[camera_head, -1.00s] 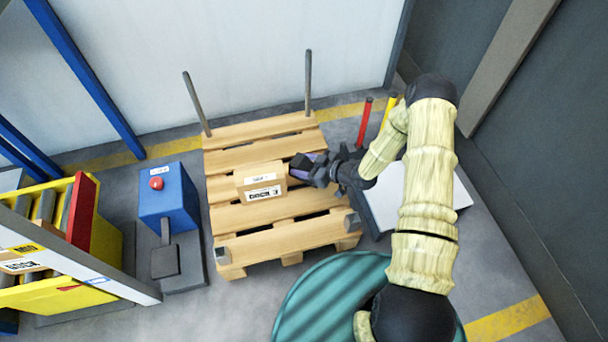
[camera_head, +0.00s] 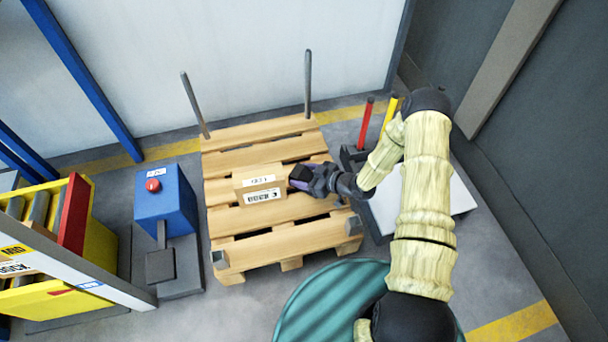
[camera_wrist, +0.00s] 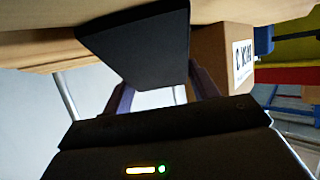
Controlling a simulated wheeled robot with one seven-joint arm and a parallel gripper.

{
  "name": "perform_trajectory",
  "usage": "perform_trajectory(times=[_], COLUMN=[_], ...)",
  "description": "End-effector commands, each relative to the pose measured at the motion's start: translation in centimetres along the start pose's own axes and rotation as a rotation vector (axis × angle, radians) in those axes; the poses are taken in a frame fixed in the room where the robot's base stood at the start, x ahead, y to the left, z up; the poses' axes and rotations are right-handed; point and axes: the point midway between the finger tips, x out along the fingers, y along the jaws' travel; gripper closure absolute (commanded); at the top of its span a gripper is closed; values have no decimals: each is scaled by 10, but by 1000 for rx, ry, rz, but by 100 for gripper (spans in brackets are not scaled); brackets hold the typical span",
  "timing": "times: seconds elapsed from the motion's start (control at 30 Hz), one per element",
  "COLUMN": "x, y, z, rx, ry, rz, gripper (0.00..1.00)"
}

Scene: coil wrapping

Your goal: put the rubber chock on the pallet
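The rubber chock (camera_wrist: 140,45) is a black wedge, seen large between the purple fingers of my gripper (camera_wrist: 160,90) in the wrist view. My gripper is shut on it. In the head view my gripper (camera_head: 308,180) is over the right part of the wooden pallet (camera_head: 275,245), just right of a cardboard box (camera_head: 260,184). The chock (camera_head: 299,174) shows there only as a small dark shape, mostly hidden by the fingers. It is close to the slats; I cannot tell whether it touches them.
The box also shows in the wrist view (camera_wrist: 208,50). Two grey posts (camera_head: 308,85) stand at the pallet's far edge. Grey blocks (camera_head: 220,259) sit at its near corners. A blue pedestal (camera_head: 165,205) stands left, and red and yellow posts (camera_head: 365,122) stand right. Near slats are clear.

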Motion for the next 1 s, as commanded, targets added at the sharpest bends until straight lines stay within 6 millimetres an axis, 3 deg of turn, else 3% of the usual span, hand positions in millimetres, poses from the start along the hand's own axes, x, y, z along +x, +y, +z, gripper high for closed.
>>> perform_trajectory(times=[0.07,0.47,0.67,1.0], x=[0,-4,-32,-99], y=[0,0,1,0], z=[0,-4,-7,-7], rx=[0,1,2,3], ry=[0,-1,-1,-1], rz=[0,1,2,3], gripper=[24,24,24,24])
